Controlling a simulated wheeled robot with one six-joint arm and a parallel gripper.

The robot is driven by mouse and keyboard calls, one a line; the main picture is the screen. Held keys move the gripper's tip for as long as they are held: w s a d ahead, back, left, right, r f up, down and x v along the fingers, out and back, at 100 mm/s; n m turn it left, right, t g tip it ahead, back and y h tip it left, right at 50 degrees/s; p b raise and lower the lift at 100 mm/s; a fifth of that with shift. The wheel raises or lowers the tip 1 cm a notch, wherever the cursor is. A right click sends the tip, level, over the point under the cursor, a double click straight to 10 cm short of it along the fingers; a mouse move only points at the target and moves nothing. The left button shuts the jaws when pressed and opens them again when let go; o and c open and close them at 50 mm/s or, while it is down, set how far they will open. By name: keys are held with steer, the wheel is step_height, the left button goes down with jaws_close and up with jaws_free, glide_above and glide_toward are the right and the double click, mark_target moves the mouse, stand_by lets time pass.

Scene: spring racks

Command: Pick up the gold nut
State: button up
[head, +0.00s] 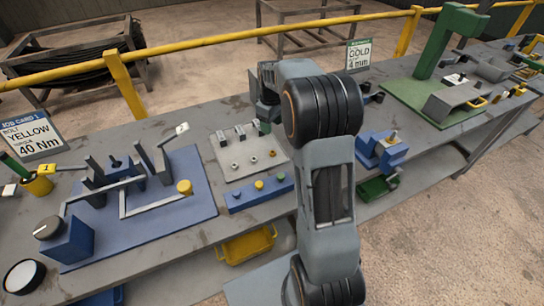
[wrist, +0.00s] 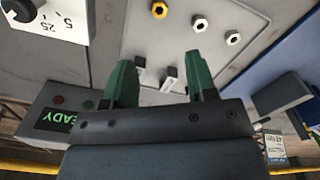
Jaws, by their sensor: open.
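A blue block with coloured knobs (head: 258,190) sits in front of the plate. A blue fixture with grey bars (head: 140,230) stands to the left. Small grey posts stand behind the nuts.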

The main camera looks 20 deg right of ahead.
glide_above(272, 151)
steer(key=f, duration=0.8)
steer(key=shift+s+a, duration=0.2)
steer(key=shift+s+d+f+p, duration=0.15)
steer(key=shift+f+p, duration=0.65)
steer(key=shift+f, duration=1.8)
steer(key=shift+c, duration=0.5)
steer(key=c, duration=0.7)
